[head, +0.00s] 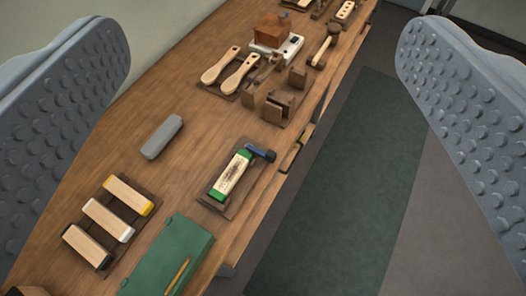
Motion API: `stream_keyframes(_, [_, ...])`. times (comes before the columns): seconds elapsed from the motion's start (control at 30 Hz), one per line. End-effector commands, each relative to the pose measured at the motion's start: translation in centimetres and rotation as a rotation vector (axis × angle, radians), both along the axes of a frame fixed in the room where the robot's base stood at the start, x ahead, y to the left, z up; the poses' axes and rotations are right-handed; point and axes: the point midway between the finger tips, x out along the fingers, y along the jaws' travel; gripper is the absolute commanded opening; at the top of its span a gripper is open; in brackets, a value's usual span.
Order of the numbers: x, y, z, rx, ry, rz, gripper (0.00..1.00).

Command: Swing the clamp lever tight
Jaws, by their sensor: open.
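My gripper (262,140) is open and empty. Its two grey studded fingers stand wide apart at the left and right edges of the view, with the bench seen between them. What looks like the clamp lever (262,153) is a short dark blue bar at the upper right end of a green-ended block with a pale bristled face (233,174). The block lies on a dark wooden tray (219,207) near the bench's front edge. The lever is apart from my fingers. Whether it is tight or loose cannot be told.
The wooden bench (150,105) also holds a grey oblong block (162,137), several wooden brush blocks (108,218), a green case (165,258) and two wooden paddles (221,66). A wooden fixture (283,106) stands farther along. A green floor mat (340,190) lies to the right.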

Motion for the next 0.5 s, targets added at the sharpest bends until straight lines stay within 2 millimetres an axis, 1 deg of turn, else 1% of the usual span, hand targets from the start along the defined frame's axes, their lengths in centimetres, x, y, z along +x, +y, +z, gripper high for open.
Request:
stream_keyframes(0.03, [0.0, 0.0, -0.1, -0.002, 0.001, 0.000, 0.68])
stream_keyframes(0.07, [0.1, 0.0, -0.1, -0.007, 0.003, 0.001, 0.60])
stream_keyframes(0.1, [0.3, 0.0, -0.4, -0.020, 0.007, 0.002, 0.49])
stream_keyframes(0.17, [0.9, 0.1, -1.2, -0.055, 0.021, 0.006, 0.32])
stream_keyframes(0.2, [1.5, 0.1, -2.1, -0.093, 0.035, 0.009, 0.21])
stream_keyframes(0.27, [2.7, 0.2, -3.8, -0.173, 0.064, 0.018, 0.04])
stream_keyframes(0.3, [3.7, 0.4, -5.2, -0.239, 0.088, 0.028, 0.00])
stream_keyframes(0.37, [5.2, 0.6, -7.6, -0.352, 0.127, 0.049, 0.00])
stream_keyframes(0.5, [8.7, 1.1, -13.6, -0.647, 0.228, 0.122, 0.00])
